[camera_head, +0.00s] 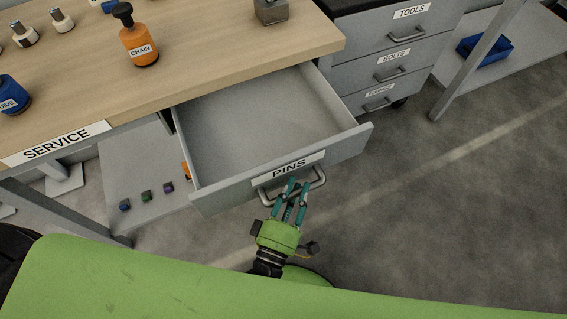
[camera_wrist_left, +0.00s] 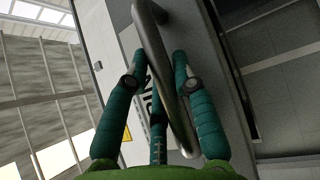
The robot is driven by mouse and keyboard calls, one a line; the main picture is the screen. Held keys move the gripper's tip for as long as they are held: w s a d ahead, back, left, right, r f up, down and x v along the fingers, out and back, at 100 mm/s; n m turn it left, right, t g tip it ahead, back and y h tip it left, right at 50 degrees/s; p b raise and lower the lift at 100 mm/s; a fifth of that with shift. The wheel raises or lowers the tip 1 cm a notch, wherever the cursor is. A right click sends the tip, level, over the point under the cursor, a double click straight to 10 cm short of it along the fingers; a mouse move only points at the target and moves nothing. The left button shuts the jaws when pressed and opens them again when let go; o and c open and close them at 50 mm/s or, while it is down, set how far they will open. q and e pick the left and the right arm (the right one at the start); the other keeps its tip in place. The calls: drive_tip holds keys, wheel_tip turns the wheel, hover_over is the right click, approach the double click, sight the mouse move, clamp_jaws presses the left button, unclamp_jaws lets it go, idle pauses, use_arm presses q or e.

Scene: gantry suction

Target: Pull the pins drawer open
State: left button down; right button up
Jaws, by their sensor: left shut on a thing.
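The pins drawer (camera_head: 265,118) is grey and stands well out from under the wooden bench top in the head view. Its inside looks empty. A white label reading PINS is on its front, above a bar handle (camera_head: 318,189). My left gripper (camera_head: 292,188) is at the handle, with its teal fingers shut on it. In the left wrist view the handle (camera_wrist_left: 152,45) runs between the fingers of the gripper (camera_wrist_left: 160,75), and part of the label shows behind. My right gripper is not in view.
The service bench (camera_head: 205,60) carries an orange CHAIN bottle (camera_head: 138,47) and a blue GUIDE container (camera_head: 12,97). A grey cabinet (camera_head: 375,72) with TOOLS and BOLTS drawers stands to the right. A lower shelf (camera_head: 130,165) holds small blocks. The floor at right is clear.

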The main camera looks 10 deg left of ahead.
use_arm(q)
drive_tip(key=shift+s+d, duration=0.35)
drive_tip(key=shift+s, duration=0.2)
drive_tip(key=shift+s+d, duration=0.3)
drive_tip(key=shift+s, duration=0.2)
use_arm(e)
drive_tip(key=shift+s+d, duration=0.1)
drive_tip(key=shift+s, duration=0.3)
use_arm(q)
drive_tip(key=c, duration=1.3)
unclamp_jaws()
drive_tip(key=v, duration=1.2)
